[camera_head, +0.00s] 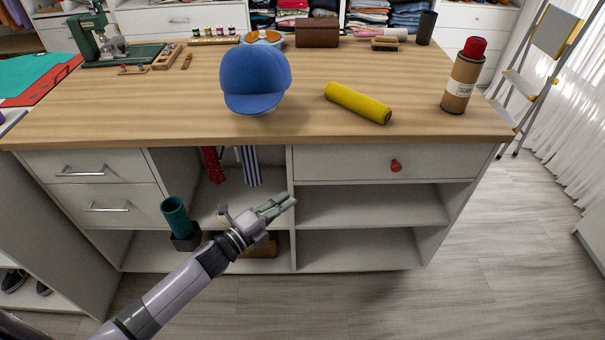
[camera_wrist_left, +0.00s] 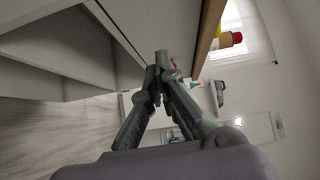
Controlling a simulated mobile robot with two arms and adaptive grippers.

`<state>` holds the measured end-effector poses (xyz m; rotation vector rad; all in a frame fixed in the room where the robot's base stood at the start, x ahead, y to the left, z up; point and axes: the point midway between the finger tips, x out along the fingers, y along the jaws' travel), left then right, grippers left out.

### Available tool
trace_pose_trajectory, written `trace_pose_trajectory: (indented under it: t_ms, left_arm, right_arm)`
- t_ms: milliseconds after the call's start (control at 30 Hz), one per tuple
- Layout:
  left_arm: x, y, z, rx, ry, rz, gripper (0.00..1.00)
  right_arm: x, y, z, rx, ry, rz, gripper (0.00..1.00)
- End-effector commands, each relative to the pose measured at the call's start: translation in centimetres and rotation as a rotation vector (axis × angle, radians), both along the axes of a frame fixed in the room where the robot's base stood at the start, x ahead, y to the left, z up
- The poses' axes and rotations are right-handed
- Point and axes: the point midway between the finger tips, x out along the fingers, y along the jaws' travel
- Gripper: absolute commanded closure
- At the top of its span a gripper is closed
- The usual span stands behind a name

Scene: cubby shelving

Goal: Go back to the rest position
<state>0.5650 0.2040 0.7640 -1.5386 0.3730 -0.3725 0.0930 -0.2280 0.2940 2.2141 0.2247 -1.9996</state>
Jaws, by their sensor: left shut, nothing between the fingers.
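My left gripper (camera_head: 277,206) is in front of the cubby unit (camera_head: 293,160), below the tabletop and near the middle divider. It is shut and empty. In the left wrist view its fingers (camera_wrist_left: 160,62) come together at the tips, with the unit's white front beside them. My right gripper does not show in either view.
On the wooden counter (camera_head: 180,100) stand a blue cap (camera_head: 254,78), a yellow roll (camera_head: 357,103) and a brown bottle with a red cap (camera_head: 463,78). A teal cup (camera_head: 175,217) is near my left arm. Open floor (camera_head: 490,240) lies right; a stepladder (camera_head: 530,80) stands there.

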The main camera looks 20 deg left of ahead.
Motion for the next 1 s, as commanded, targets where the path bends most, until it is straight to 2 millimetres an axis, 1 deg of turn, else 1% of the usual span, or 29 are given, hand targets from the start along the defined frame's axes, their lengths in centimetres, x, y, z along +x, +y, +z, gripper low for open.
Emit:
trace_pose_trajectory:
  t_ms: [167,233,267,367,400,467,500,567,600,667,700,767,800,867,900,967,1000]
  left_arm:
    - [-0.2,0.2,-0.1,-0.003,0.005,0.003,1.00]
    - [-0.2,0.5,-1.1,-0.019,0.036,0.019,1.00]
    - [-0.3,0.8,-1.9,-0.032,0.060,0.033,1.00]
    - [-1.1,2.3,-6.3,-0.107,0.197,0.111,1.00]
    - [-1.8,3.1,-8.7,-0.148,0.270,0.156,1.00]
    - [-3.3,4.2,-12.8,-0.216,0.389,0.233,1.00]
    - [-4.7,4.9,-15.5,-0.263,0.470,0.287,1.00]
    - [-7.1,5.7,-19.5,-0.331,0.588,0.370,1.00]
    - [-8.8,6.2,-21.9,-0.373,0.661,0.426,1.00]
    - [-11.8,6.7,-25.4,-0.434,0.769,0.511,1.00]
    - [-14.1,6.9,-27.6,-0.474,0.838,0.568,1.00]
    - [-17.6,7.0,-30.6,-0.530,0.937,0.656,1.00]
    - [-20.1,7.0,-32.5,-0.563,1.002,0.715,1.00]
    - [-24.0,6.9,-35.0,-0.612,1.094,0.805,1.00]
    - [-26.7,6.6,-36.4,-0.642,1.154,0.866,1.00]
    - [-30.8,6.2,-38.3,-0.683,1.238,0.958,1.00]
    - [-33.5,5.8,-39.3,-0.708,1.288,1.017,1.00]
  right_arm:
    - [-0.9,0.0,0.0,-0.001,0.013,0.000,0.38]
    - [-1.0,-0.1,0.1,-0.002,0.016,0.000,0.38]
    - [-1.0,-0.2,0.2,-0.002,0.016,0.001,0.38]
    - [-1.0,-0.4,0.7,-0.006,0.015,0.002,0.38]
    - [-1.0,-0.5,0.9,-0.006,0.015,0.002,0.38]
    - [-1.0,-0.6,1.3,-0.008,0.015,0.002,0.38]
    - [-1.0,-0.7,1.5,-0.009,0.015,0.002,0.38]
    - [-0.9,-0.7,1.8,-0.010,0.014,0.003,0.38]
    - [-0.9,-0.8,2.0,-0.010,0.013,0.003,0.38]
    - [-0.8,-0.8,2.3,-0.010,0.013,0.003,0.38]
    - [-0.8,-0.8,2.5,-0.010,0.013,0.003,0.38]
    - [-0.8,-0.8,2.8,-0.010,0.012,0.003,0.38]
    - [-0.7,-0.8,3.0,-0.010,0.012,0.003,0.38]
    - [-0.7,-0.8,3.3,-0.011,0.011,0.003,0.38]
    - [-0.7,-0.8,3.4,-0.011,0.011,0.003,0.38]
    - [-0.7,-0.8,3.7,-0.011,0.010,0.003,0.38]
    - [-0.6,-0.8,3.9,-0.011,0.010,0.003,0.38]
